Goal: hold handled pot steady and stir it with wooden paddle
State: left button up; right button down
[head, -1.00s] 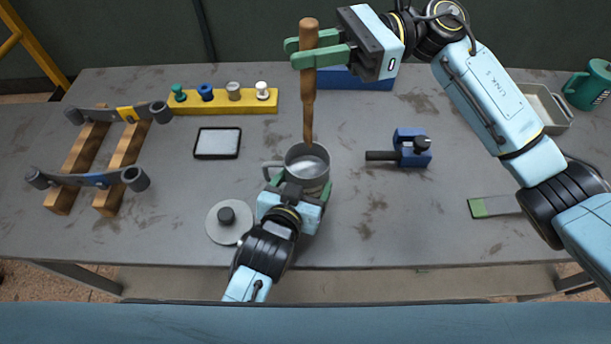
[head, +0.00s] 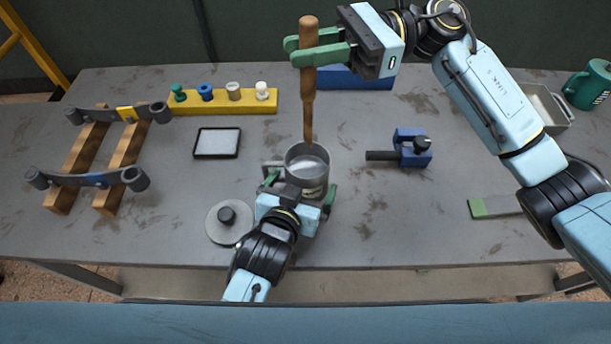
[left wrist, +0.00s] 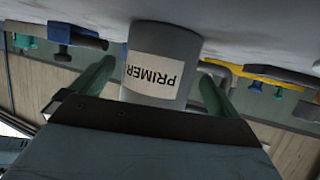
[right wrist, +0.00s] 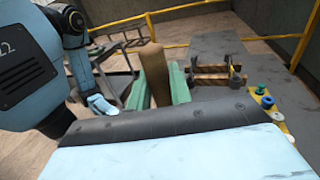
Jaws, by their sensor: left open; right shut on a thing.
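The handled pot (head: 309,168) is a grey metal cup standing upright on the table, its handle towards the left in the head view. Its PRIMER label (left wrist: 153,75) faces my left wrist camera. My left gripper (head: 301,192) is open at the pot's near side, with one green finger on each side of it and gaps visible in the left wrist view. My right gripper (head: 320,49) is shut on the upper handle of the wooden paddle (head: 308,85); the paddle handle also shows in the right wrist view (right wrist: 154,72). The paddle is upright, its lower end by the pot's far rim.
A round grey lid (head: 229,222) lies left of the pot. A blue clamp-like tool (head: 411,148) is to the right.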

pick_arm(q)
jog(key=v, duration=1.1)
jog(key=shift+s, duration=0.25)
jog(key=shift+r, duration=0.1)
